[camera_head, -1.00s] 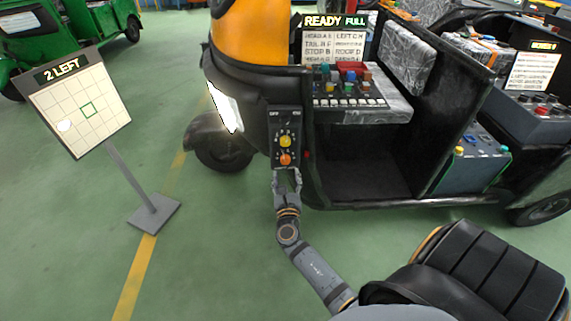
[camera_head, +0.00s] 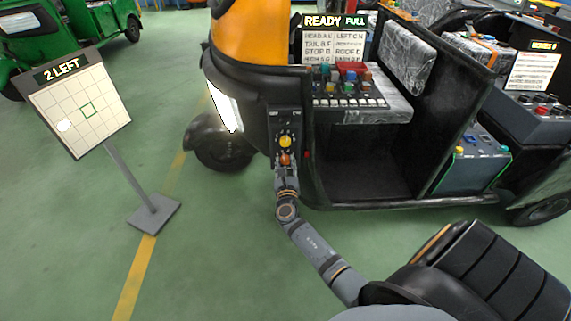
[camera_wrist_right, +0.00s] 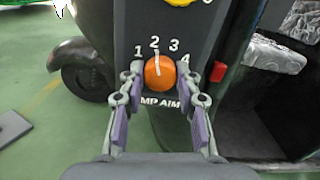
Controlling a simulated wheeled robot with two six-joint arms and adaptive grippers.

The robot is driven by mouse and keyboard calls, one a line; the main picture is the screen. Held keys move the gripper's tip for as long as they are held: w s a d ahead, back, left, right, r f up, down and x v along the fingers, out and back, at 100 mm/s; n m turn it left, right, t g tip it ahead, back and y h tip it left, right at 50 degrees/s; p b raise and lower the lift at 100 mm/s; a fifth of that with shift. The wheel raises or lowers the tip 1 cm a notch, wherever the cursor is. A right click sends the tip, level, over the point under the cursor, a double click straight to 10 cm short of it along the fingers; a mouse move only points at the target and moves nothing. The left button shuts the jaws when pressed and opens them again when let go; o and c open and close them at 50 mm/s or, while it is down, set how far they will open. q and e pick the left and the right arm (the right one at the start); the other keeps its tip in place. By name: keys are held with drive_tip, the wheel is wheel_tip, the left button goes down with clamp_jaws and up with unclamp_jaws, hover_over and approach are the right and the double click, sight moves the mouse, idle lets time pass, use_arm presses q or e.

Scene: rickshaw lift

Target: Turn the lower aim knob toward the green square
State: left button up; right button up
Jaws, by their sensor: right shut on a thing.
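The lower aim knob (camera_head: 285,159) is orange and sits on the black front panel of the rickshaw. In the right wrist view the knob (camera_wrist_right: 160,73) has a white pointer line tilted slightly left, near the number 2 of the printed 1 to 4. My right gripper (camera_head: 286,166) is shut on the knob, with one fingertip on each side of it, as the wrist view (camera_wrist_right: 160,76) shows. My left gripper is not in view.
A yellow knob (camera_head: 285,142) is right above the orange one. A red button (camera_wrist_right: 217,74) is to the right in the wrist view. The rickshaw's lit headlamp (camera_head: 226,110) is left of the panel. The green floor between is clear.

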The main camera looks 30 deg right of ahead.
drive_tip(key=shift+c, duration=1.3)
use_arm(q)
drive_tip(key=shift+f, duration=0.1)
use_arm(e)
drive_tip(key=shift+f, duration=0.1)
drive_tip(key=shift+m, duration=0.3)
drive_tip(key=shift+f+m+b, duration=0.1)
drive_tip(key=shift+m+b, duration=0.8)
drive_tip(key=shift+b, duration=0.05)
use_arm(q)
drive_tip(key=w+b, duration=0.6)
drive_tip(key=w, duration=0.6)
use_arm(e)
drive_tip(key=m, duration=0.9)
drive_tip(key=m+b, duration=0.2)
drive_tip(key=m, duration=0.1)
drive_tip(key=shift+m, duration=0.4)
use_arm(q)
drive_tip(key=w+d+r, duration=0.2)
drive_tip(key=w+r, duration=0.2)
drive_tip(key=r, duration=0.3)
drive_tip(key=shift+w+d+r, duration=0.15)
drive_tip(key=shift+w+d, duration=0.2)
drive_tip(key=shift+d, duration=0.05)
use_arm(e)
drive_tip(key=shift+m, duration=0.4)
